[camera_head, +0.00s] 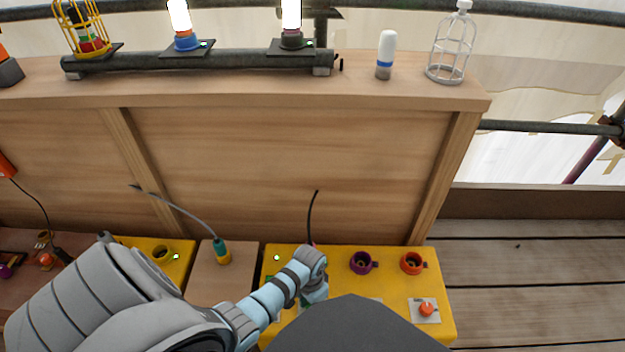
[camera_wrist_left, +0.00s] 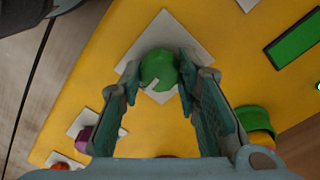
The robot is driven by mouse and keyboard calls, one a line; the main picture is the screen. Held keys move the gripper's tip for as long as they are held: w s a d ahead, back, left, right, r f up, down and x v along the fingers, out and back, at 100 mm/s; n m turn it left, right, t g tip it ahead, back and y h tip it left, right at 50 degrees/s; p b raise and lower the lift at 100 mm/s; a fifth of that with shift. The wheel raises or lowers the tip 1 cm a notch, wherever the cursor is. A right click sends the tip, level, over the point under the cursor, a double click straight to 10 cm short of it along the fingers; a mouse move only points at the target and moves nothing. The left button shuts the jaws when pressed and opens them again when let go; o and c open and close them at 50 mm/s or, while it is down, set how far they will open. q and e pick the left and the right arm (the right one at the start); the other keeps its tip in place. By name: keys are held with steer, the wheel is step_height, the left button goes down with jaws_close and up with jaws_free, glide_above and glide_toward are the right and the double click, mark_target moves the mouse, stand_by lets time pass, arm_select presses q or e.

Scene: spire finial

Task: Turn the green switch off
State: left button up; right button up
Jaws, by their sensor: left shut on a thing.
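The green switch (camera_wrist_left: 157,68) is a round knob with a white mark, on a white square plate (camera_wrist_left: 190,34) on the yellow box (camera_head: 390,325). My left gripper (camera_wrist_left: 160,80) has its fingers on both sides of the green knob, shut on it. In the head view my left gripper (camera_head: 316,292) reaches down over the middle of the yellow box, and the green switch is hidden beneath it. An orange switch (camera_head: 426,309) sits on its own plate at the box's right. My right gripper is not in view.
A purple socket (camera_head: 360,263) and an orange socket (camera_head: 411,263) stand along the box's back. In the wrist view, a green socket (camera_wrist_left: 254,119) and a purple knob (camera_wrist_left: 84,138) are near the fingers. Lit lamps (camera_head: 181,20) stand on the shelf (camera_head: 250,91) behind.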

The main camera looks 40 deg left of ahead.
arm_select(q)
steer(key=shift+r+n+p, duration=0.15)
steer(key=shift+n+p, duration=0.15)
steer(key=n+p, duration=0.3)
steer(key=n, duration=0.2)
steer(key=shift+p, duration=0.35)
steer(key=n+p, duration=0.1)
steer(key=n, duration=0.1)
steer(key=shift+n, duration=0.3)
steer(key=n+p, duration=0.1)
steer(key=n, duration=0.4)
steer(key=shift+t+p, duration=0.3)
steer(key=n, duration=0.3)
steer(key=shift+n, duration=0.6)
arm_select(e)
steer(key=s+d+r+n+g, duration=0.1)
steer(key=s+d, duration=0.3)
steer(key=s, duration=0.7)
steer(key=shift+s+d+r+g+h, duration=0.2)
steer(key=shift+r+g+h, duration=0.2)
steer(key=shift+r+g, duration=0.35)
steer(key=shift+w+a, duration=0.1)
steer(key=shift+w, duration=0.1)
